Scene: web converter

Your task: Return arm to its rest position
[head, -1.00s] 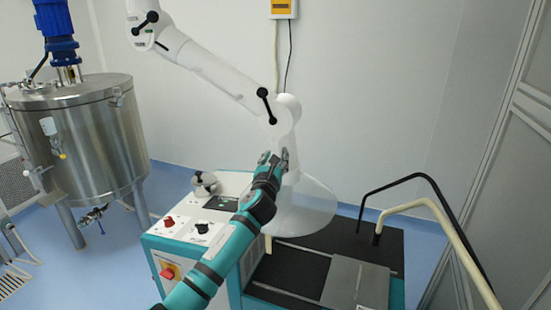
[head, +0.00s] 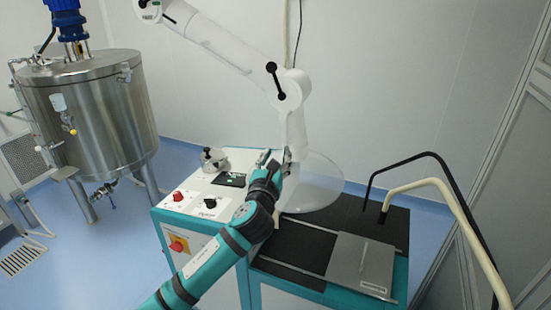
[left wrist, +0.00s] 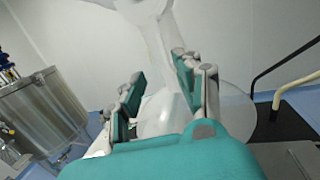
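My left arm reaches up from the bottom of the head view. Its teal gripper (head: 276,158) is in front of the left side of the clear dome hood (head: 320,184), which hangs on a white jointed arm (head: 291,120) with black handles. In the left wrist view the two fingers of my left gripper (left wrist: 158,75) stand apart. The white arm (left wrist: 155,35) and part of the hood (left wrist: 238,108) show beyond and between them. I see nothing clearly held, and cannot tell whether a finger touches the hood. My right gripper is not in view.
A white and teal machine (head: 183,215) with knobs stands below my left arm. A grey plate (head: 361,265) lies on its black top. Black (head: 400,163) and cream (head: 430,184) curved rails stand at the right. A steel tank (head: 95,125) stands at the left.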

